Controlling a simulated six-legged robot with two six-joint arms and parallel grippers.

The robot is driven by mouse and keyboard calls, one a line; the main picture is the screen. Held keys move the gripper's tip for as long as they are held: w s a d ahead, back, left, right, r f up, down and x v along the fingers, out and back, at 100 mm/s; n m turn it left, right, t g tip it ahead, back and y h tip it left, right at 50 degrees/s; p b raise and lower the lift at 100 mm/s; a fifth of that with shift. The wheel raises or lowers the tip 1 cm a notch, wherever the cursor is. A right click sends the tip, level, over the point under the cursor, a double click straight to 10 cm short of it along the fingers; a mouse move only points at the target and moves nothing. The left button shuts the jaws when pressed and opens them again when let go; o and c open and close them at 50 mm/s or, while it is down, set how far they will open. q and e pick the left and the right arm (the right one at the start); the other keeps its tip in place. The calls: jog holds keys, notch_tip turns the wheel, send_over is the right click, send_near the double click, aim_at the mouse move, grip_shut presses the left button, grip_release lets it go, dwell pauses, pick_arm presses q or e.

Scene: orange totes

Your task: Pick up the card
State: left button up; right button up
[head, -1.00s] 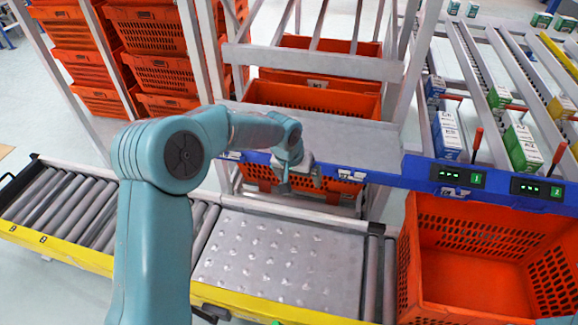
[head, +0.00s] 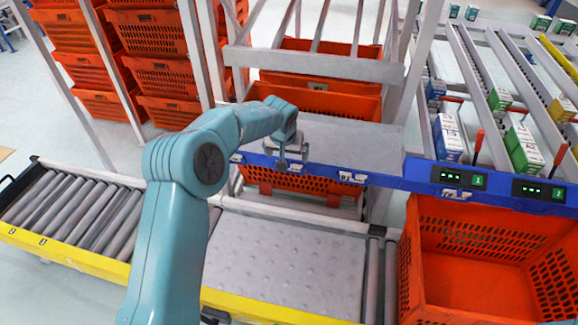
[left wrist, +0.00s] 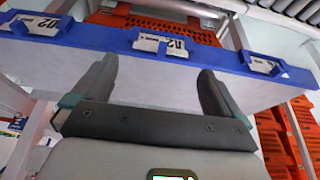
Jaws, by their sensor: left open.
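Several small white cards with dark print sit in holders along a blue rail. In the left wrist view one card (left wrist: 160,45) lies just beyond the gap between the fingers, with others at left (left wrist: 38,25) and right (left wrist: 262,66). My left gripper (left wrist: 158,66) is open, its two dark fingers apart with nothing between them. In the head view the left gripper (head: 281,162) is at the blue rail, close to a card (head: 296,168). Another card (head: 350,178) is to its right. Whether the fingers touch the card cannot be told. My right gripper is not in view.
A grey shelf (head: 350,143) lies behind the blue rail (head: 385,181), with orange totes below and behind. A roller conveyor (head: 75,208) and dimpled metal plate (head: 285,262) run in front. An empty orange tote (head: 470,225) stands at right. Metal posts flank the shelf.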

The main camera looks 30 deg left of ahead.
aim_at(289, 161)
pick_arm(q)
jog(key=x, duration=0.5)
jog(key=shift+a+f+p, duration=0.1)
jog(key=shift+f+p, duration=0.05)
jog(key=shift+p, duration=0.2)
jog(key=c, duration=0.5)
notch_tip(289, 161, up, 20)
jog(key=shift+r+p, duration=0.1)
jog(key=shift+p, duration=1.1)
